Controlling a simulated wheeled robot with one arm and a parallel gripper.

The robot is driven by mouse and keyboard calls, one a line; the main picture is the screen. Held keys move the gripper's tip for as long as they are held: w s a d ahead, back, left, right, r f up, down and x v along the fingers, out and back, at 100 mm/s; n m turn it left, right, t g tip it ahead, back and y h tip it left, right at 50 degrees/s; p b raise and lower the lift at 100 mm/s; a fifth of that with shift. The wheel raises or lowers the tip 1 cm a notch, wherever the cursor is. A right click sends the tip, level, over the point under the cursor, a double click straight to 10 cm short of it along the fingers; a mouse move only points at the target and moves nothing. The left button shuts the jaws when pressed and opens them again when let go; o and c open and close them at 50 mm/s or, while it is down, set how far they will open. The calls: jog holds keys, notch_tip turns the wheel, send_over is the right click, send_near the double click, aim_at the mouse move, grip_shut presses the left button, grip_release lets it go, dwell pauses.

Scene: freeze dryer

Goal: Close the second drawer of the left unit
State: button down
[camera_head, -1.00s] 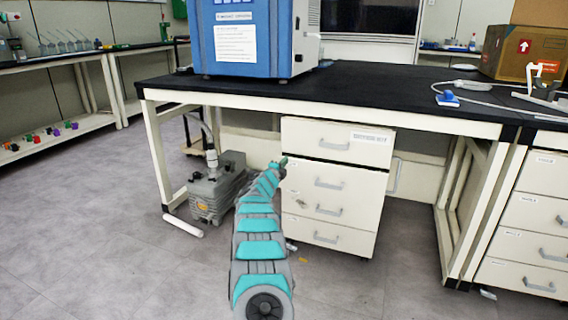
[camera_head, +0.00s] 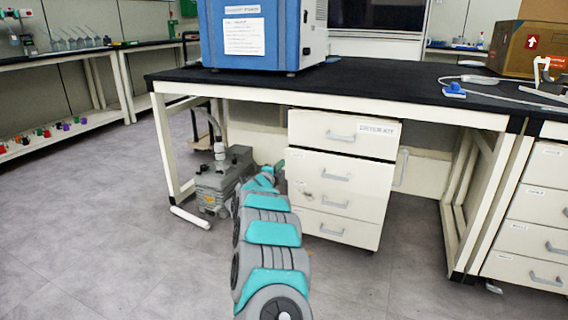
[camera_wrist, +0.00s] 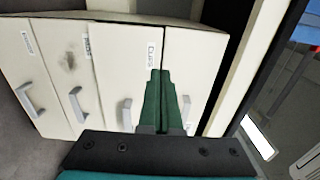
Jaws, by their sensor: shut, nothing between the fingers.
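The left unit (camera_head: 335,232) is a cream drawer cabinet under the black bench, with its drawers stacked vertically. Its second drawer (camera_head: 312,163) is below the labelled top drawer (camera_head: 306,127); its front looks slightly proud, but how far is hard to tell. In the wrist view the stack lies sideways, with the second drawer (camera_wrist: 112,62) left of the top drawer (camera_wrist: 190,62). My gripper (camera_wrist: 163,75) is shut and empty, its green fingers overlapping the seam between these two fronts. Contact cannot be told. In the head view my arm ends at the cabinet's left side.
A grey pump (camera_head: 215,188) stands on the floor left of the cabinet, close to my arm. Another drawer unit (camera_head: 528,232) stands at the far right. A blue machine (camera_head: 243,38) sits on the bench top (camera_head: 400,90). The floor at front left is clear.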

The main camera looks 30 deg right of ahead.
aim_at(334, 178)
jog(key=shift+v, duration=1.15)
jog(key=c, duration=1.5)
grip_release()
jog(key=shift+s, duration=0.1)
jog(key=o, duration=0.6)
jog(key=s+d+f, duration=0.1)
jog(key=s+d, duration=0.1)
jog(key=d, duration=0.2)
jog(key=s+d+f+b, duration=0.1)
jog(key=s+d+f, duration=0.1)
jog(key=d, duration=0.3)
jog(key=shift+s+f, duration=0.25)
jog(key=shift+s, duration=0.6)
jog(key=shift+o, duration=0.9)
jog(key=s+d+f, duration=0.3)
jog(key=s+d, duration=0.2)
jog(key=d, duration=0.1)
jog(key=shift+s+d, duration=0.3)
jog(key=shift+s, duration=0.1)
jog(key=shift+b+x, duration=0.35)
jog(key=shift+x, duration=3.5)
jog(key=shift+f, duration=0.15)
grip_shut()
